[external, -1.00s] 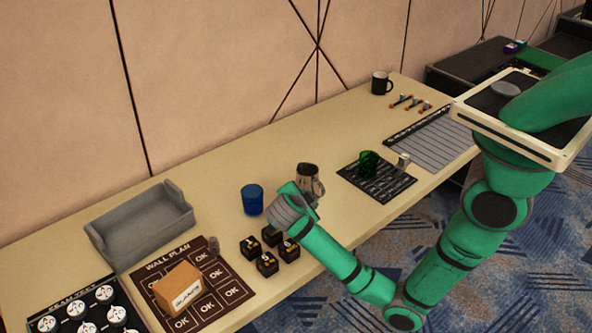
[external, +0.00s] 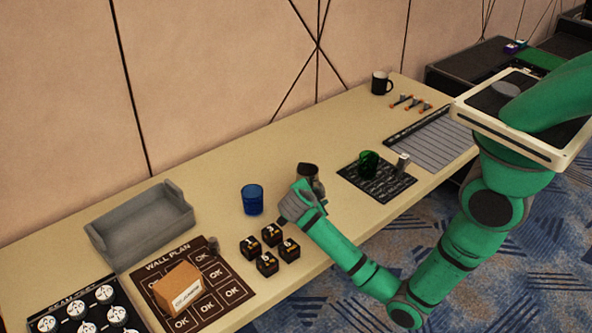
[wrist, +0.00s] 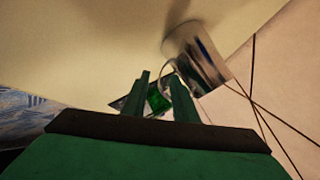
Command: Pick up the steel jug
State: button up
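The steel jug (external: 308,170) stands on the long table near its middle, partly hidden behind my gripper in the external view. In the wrist view the shiny jug (wrist: 200,55) is at the upper right, with its thin curved handle near my right fingertip. My gripper (wrist: 163,82) is open, with a clear gap between its two green fingers. The jug's body is beyond the right finger, not between the fingers. I cannot tell whether a finger touches the handle.
A blue cup (external: 252,200) stands left of the jug. Several black blocks (external: 268,262) sit in front. A green cup (external: 369,163) and a small metal piece (external: 402,162) are on a dark mat to the right. A grey tray (external: 120,222) lies at left.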

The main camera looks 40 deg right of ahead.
jog(key=shift+w+d+f, duration=0.1)
jog(key=shift+d+f, duration=0.1)
jog(key=shift+c, duration=0.6)
grip_shut()
jog(key=shift+r, duration=0.1)
dwell(0.7)
